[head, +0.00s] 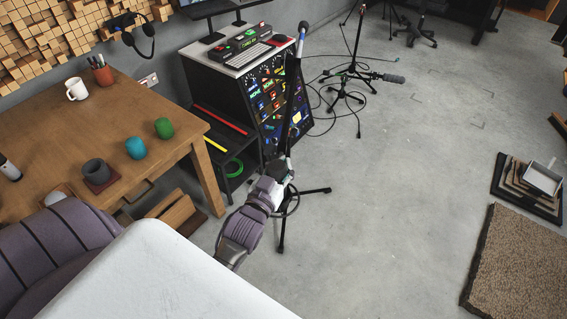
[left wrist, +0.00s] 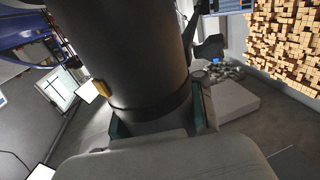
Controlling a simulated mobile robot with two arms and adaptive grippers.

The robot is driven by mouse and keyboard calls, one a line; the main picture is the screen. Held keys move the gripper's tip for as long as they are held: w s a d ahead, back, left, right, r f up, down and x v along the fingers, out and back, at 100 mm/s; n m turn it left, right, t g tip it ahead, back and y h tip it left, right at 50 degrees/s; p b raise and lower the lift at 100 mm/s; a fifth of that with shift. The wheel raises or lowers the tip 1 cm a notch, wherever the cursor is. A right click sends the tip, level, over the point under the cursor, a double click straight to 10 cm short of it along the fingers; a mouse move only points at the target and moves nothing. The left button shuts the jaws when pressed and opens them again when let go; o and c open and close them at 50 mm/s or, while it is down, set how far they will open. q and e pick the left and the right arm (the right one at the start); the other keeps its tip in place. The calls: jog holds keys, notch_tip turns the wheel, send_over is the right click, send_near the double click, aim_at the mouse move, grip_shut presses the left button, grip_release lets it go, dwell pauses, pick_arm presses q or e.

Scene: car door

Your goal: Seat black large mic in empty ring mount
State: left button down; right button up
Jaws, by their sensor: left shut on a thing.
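My left gripper (head: 284,174) reaches in from the lower left to a black stand (head: 281,232) on the floor. In the left wrist view, its fingers (left wrist: 158,125) are shut around a large dark cylinder (left wrist: 135,50), which looks like the black large mic. The cylinder fills the middle of that view, and its top is cut off. In the head view the held mic is too small and covered to make out. A thin dark loop (head: 297,203) shows beside the gripper; I cannot tell whether it is the ring mount. My right gripper is out of view.
A tall pole with a dark mic (head: 302,28) at its top rises behind the gripper, before the rack (head: 262,95). A wooden table (head: 50,130) with cups is at left. Another mic stand (head: 345,97) with cables is behind. Grey floor at right is clear up to a brown mat (head: 520,265).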

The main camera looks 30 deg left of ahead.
pick_arm(q)
jog(key=shift+f, duration=0.15)
jog(key=c, duration=0.6)
grip_release()
jog(key=shift+s+f, duration=0.1)
jog(key=shift+s, duration=0.05)
jog(key=shift+s+d, duration=0.1)
jog(key=shift+s, duration=0.2)
jog(key=s, duration=0.3)
jog(key=s+d, duration=0.1)
jog(key=s, duration=0.7)
jog(key=shift+d, duration=0.3)
